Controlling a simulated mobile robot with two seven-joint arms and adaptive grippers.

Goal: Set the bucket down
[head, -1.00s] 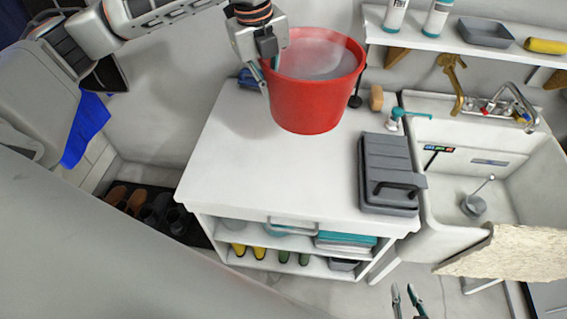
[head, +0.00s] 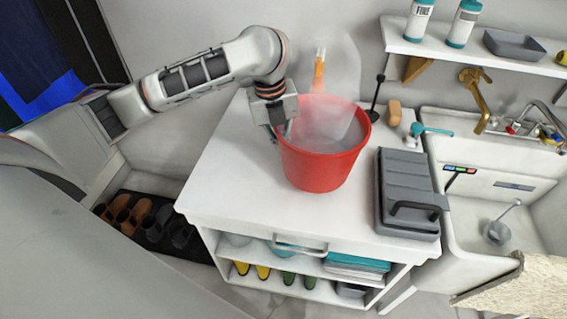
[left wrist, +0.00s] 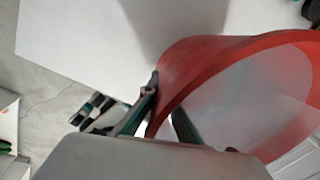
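The red bucket (head: 318,170) is upright over the white cabinet top (head: 235,165), near its back. Whether its base touches the top cannot be told. My left gripper (head: 280,130) is at the bucket's left rim in the head view. In the left wrist view one finger lies outside the red wall (left wrist: 190,58) and the other inside, so the gripper (left wrist: 160,115) straddles the rim and appears shut on it. My right gripper is not in view.
A grey lidded case (head: 408,190) stands right of the bucket. A black-handled tool (head: 376,98), a tan block (head: 394,113) and a teal-topped dispenser (head: 425,131) are behind it. A sink (head: 470,200) adjoins on the right. The cabinet's front left is clear.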

